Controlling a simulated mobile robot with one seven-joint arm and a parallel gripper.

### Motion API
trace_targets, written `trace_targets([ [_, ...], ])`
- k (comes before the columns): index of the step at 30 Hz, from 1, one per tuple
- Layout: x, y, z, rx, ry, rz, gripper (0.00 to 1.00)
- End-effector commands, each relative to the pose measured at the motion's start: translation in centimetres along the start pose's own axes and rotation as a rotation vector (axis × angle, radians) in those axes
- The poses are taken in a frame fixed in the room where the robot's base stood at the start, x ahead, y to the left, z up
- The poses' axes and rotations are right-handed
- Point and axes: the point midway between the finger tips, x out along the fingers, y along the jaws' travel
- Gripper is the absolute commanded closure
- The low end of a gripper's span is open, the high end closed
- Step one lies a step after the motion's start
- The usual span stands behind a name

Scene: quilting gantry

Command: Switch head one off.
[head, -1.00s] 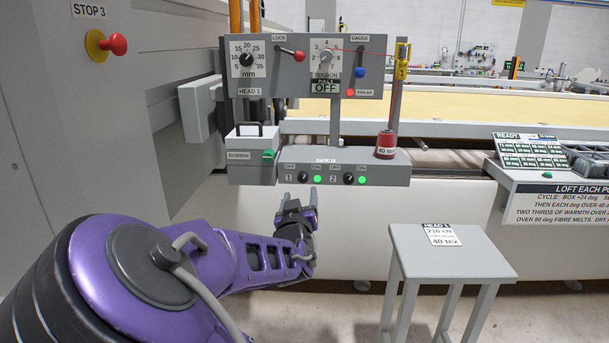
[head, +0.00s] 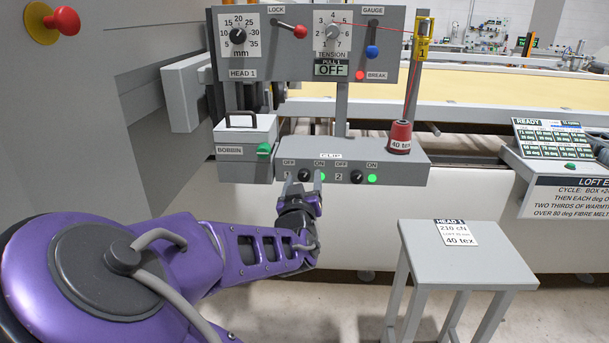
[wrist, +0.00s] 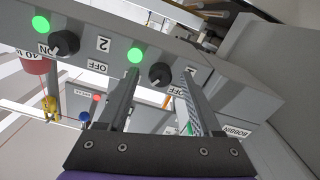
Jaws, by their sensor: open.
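Switch one is a small black knob (head: 304,176) on the front of the grey clip box (head: 400,158). It has OFF at its left and ON at its right, and a green lamp (head: 321,177) glows beside it. My gripper (head: 304,184) is open just in front of this knob. In the wrist view, upside down, the knob (wrist: 160,73) shows between the two fingertips (wrist: 160,80). I cannot tell whether either finger touches it. The green lamp (wrist: 134,55) lies next to the left finger there.
Switch two (head: 356,176) and its lit green lamp (head: 372,178) are to the right. A grey stool (head: 470,255) stands at the right.

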Motion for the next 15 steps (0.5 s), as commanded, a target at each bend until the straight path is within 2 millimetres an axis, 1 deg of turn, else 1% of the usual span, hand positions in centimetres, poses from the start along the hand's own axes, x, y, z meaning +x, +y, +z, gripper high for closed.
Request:
trace_targets([
  [10,-0.1,-0.03,-0.01,0.0,0.0,-0.001,0.34],
  [11,-0.09,-0.03,0.0,0.0,0.0,-0.001,0.37],
  [15,-0.09,-0.03,-0.01,0.0,0.0,-0.001,0.63],
])
